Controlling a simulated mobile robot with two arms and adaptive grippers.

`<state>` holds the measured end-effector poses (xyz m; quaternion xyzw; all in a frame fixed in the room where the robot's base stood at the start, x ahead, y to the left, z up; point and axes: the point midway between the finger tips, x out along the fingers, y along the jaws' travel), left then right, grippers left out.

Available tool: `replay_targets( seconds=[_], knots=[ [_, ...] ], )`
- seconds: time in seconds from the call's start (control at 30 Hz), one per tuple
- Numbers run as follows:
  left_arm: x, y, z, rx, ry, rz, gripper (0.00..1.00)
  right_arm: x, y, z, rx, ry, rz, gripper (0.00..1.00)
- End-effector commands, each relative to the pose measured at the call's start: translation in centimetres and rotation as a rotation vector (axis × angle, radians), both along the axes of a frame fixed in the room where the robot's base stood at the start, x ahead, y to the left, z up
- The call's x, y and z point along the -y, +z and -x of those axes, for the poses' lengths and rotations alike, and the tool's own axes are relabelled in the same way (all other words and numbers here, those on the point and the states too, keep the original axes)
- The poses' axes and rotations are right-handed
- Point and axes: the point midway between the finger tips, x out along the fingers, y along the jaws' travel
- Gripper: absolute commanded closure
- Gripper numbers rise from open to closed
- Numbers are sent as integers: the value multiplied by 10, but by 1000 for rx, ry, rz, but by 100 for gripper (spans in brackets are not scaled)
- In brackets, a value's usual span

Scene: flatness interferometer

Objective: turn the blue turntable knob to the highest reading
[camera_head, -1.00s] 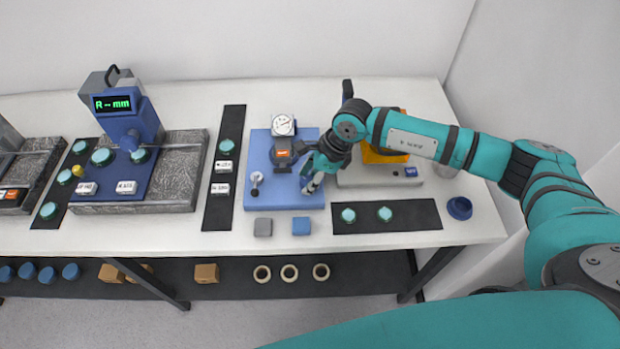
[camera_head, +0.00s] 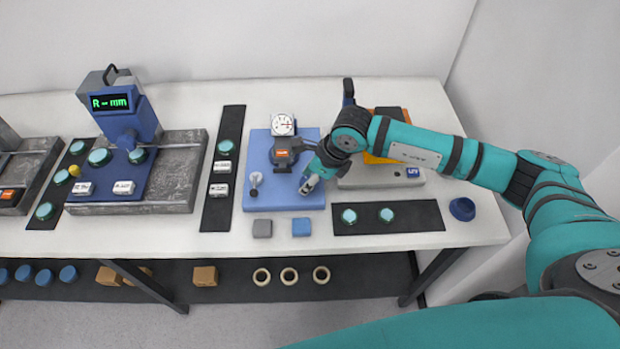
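A blue plate (camera_head: 282,201) on the table bears a round white dial gauge (camera_head: 283,124), a dark grey holder with an orange label (camera_head: 285,153) and a small silver knob or lever (camera_head: 255,181). The dial is too small to read. No separate blue turntable knob can be made out for sure. My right gripper (camera_head: 308,186) reaches in from the right and points down over the right part of the blue plate. It is apart from the silver knob. Its fingers are small, and whether they grip anything cannot be told. My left gripper is not in view.
A grey block (camera_head: 262,228) and a blue block (camera_head: 301,227) sit in front of the plate. A black mat (camera_head: 410,217) with teal discs lies to the right, near a blue cup (camera_head: 462,209). A blue instrument (camera_head: 128,118) with a green display stands left.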

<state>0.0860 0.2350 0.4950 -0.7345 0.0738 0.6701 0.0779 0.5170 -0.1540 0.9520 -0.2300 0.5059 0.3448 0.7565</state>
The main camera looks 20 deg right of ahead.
Motion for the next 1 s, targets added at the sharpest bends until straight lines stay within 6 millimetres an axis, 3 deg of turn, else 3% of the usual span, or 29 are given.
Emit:
replay_targets(
  seconds=[0.07,0.1,0.27,0.63,1.0],
  knots=[
    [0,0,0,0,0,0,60,0,2,-1,3,-1,0,96],
    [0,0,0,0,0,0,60,0,2,-1,3,0,0,62],
    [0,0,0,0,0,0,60,0,1,-1,2,0,1,42],
    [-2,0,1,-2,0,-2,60,3,7,1,2,0,1,42],
    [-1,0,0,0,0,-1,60,24,74,18,6,0,1,42]
  ],
)
